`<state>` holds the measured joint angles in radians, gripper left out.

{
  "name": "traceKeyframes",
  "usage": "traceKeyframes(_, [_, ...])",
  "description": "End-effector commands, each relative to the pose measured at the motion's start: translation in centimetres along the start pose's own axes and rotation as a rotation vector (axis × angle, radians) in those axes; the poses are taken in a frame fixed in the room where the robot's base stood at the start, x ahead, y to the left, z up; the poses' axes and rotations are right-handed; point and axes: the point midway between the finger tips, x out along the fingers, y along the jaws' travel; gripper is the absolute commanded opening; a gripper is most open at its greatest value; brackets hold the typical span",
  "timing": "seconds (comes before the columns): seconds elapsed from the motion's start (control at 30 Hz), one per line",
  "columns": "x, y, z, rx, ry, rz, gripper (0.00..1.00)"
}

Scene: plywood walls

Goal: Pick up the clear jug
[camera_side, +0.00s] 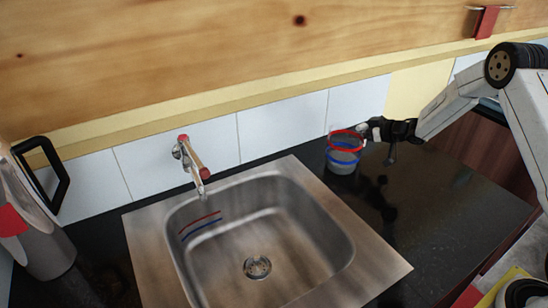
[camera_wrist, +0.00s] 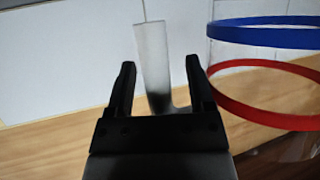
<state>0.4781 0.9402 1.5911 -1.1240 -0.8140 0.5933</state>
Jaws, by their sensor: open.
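The clear jug (camera_side: 343,160), with a red band near its rim and a blue band below, stands upright on the dark counter behind the sink's right corner. My gripper (camera_side: 368,130) is at the jug's right side, level with its upper part. In the wrist view, which is upside down, the jug's bands (camera_wrist: 265,108) show at the right. A pale translucent upright piece, which looks like the jug's handle (camera_wrist: 152,60), shows between the two open fingers (camera_wrist: 160,64). I cannot tell whether a finger touches it.
A steel sink (camera_side: 285,225) with a tap (camera_side: 193,160) lies left of the jug. A metal pitcher (camera_side: 45,250) with a black handle stands at far left. White tiles (camera_side: 280,125) are close behind the jug. The counter (camera_side: 455,205) at right is mostly clear.

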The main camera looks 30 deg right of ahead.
Motion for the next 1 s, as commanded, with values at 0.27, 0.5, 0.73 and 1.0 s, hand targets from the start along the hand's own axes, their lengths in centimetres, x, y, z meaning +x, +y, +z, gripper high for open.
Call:
traceKeyframes(0.27, [-0.01,0.0,-0.02,0.0,0.0,0.0,0.0])
traceKeyframes(0.5, [-0.01,0.0,-0.02,0.0,0.0,0.0,0.0])
traceKeyframes(0.73, [-0.02,0.0,-0.02,0.0,0.0,0.0,0.0])
traceKeyframes(1.0, [-0.01,0.0,-0.03,-0.001,0.0,0.0,0.0])
